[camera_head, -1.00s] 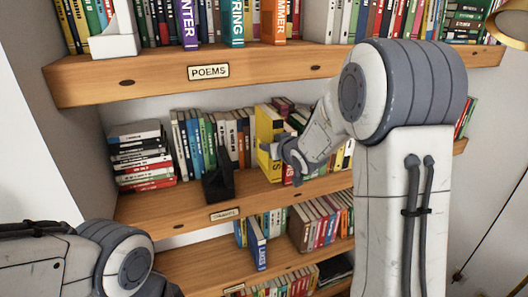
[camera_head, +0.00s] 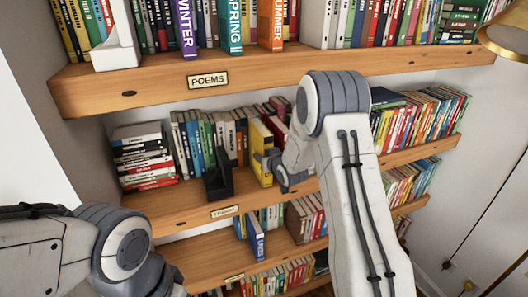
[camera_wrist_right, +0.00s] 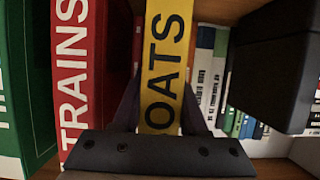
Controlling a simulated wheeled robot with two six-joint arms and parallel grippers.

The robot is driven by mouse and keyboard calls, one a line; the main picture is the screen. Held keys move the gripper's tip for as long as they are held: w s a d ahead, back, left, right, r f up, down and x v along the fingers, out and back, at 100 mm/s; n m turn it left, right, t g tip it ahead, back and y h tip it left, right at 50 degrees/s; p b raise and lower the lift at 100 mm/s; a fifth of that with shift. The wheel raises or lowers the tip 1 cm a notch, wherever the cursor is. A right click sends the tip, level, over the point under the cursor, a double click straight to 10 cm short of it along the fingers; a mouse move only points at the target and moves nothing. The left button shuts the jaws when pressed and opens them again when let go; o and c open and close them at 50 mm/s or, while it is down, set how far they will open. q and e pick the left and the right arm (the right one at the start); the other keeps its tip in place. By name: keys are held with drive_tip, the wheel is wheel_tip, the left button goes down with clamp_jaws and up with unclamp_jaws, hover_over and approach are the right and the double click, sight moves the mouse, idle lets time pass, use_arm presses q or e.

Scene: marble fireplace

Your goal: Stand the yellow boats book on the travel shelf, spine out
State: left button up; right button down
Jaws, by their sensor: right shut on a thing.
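The yellow boats book (camera_head: 260,148) stands upright on the middle shelf (camera_head: 165,208); its label (camera_head: 224,211) is too small to read surely. In the right wrist view its yellow spine (camera_wrist_right: 168,50) shows the letters "OATS" and faces the camera. My right gripper (camera_head: 272,172) is shut on this book, with one dark finger on each side of the spine in the wrist view (camera_wrist_right: 160,110). A red TRAINS book (camera_wrist_right: 78,70) stands beside it. My left arm shows at the lower left, but its gripper is out of view.
A black bookend (camera_head: 218,182) stands left of the yellow book, with a row of books behind it. A stack of lying books (camera_head: 145,155) is at the shelf's left end. The POEMS shelf (camera_head: 130,88) overhangs above. A blue book (camera_head: 255,238) juts out below.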

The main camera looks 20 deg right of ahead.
drive_tip(key=shift+w, duration=0.15)
drive_tip(key=shift+c, duration=2.2)
unclamp_jaws()
drive_tip(key=shift+f, duration=0.2)
drive_tip(key=shift+r, duration=0.1)
drive_tip(key=b+v, duration=0.4)
drive_tip(key=v, duration=0.8)
drive_tip(key=shift+b, duration=0.3)
drive_tip(key=shift+a, duration=0.1)
